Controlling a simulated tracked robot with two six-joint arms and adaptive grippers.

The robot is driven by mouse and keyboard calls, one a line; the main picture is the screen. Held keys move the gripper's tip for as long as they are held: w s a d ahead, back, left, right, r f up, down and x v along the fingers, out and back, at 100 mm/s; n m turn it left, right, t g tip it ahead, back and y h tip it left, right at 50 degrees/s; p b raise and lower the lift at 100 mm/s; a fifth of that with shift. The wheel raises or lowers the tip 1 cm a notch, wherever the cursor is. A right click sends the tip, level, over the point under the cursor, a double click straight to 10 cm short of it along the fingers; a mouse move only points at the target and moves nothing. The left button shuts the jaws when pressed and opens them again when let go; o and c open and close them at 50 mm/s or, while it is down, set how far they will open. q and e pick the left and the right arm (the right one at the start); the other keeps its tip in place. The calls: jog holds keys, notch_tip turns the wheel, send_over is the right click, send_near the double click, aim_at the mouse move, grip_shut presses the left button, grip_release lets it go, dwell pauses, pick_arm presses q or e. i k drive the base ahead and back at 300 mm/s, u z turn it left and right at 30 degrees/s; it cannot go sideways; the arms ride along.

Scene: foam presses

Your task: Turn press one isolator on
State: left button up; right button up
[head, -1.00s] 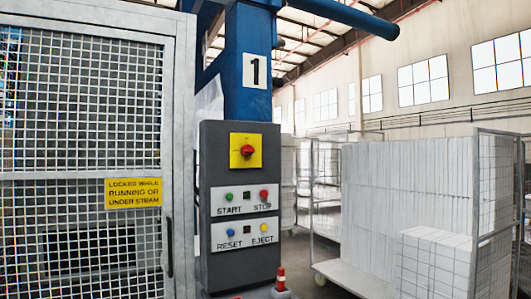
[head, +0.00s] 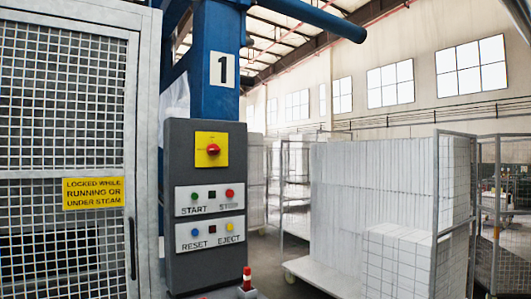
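The press one isolator (head: 212,149) is a red rotary knob on a yellow plate, near the top of a dark grey control box (head: 206,263). The box stands on a blue column (head: 213,96) marked with a black 1 on white. The small markings around the knob are too fine to read. Below it are a START and STOP panel (head: 210,199) with green and red buttons, and a RESET and EJECT panel (head: 210,233) with blue and yellow buttons. Neither of my grippers shows in the head view.
A mesh guard gate (head: 62,130) with a yellow warning sign (head: 93,193) fills the left. A red and white post (head: 247,279) stands at the box's foot. A wheeled cart of white foam blocks (head: 365,200) is on the right, with floor between.

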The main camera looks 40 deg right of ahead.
aim_at(212, 149)
jog(key=z, duration=0.35)
jog(key=i, duration=1)
